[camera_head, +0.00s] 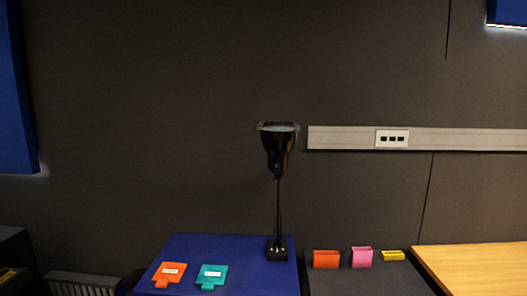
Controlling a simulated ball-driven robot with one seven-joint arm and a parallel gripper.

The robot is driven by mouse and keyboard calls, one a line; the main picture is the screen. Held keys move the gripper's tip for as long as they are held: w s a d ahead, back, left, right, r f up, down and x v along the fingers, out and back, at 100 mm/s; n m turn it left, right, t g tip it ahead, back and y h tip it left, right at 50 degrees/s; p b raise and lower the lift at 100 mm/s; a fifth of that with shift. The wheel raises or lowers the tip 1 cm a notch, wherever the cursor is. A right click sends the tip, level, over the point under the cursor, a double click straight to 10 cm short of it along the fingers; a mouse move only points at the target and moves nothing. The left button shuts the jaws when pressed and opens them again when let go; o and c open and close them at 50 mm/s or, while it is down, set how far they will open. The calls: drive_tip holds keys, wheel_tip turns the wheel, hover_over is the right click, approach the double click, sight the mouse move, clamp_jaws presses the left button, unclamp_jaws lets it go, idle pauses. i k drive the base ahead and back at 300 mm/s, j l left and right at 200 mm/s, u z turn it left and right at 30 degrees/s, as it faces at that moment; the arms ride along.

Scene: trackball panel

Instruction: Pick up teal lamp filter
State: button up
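The teal lamp filter (212,275) lies flat on the blue table top (245,250), near its front, with a small white label and a short tab pointing toward me. An orange filter (170,272) of similar shape lies just left of it, apart from it. A black desk lamp (278,150) stands upright at the right back edge of the blue top, its head tipped upward. My gripper is not in view.
Right of the blue top, a dark surface (365,282) holds an orange box (326,259), a pink box (362,257) and a yellow item (393,255). A wooden table (475,265) is at far right. A radiator (82,284) is at lower left.

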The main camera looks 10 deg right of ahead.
sight(210, 276)
drive_tip(key=i+j+u, duration=0.1)
drive_tip(key=i+u, duration=0.15)
drive_tip(key=u, duration=0.2)
drive_tip(key=i+u, duration=0.2)
drive_tip(key=u, duration=0.25)
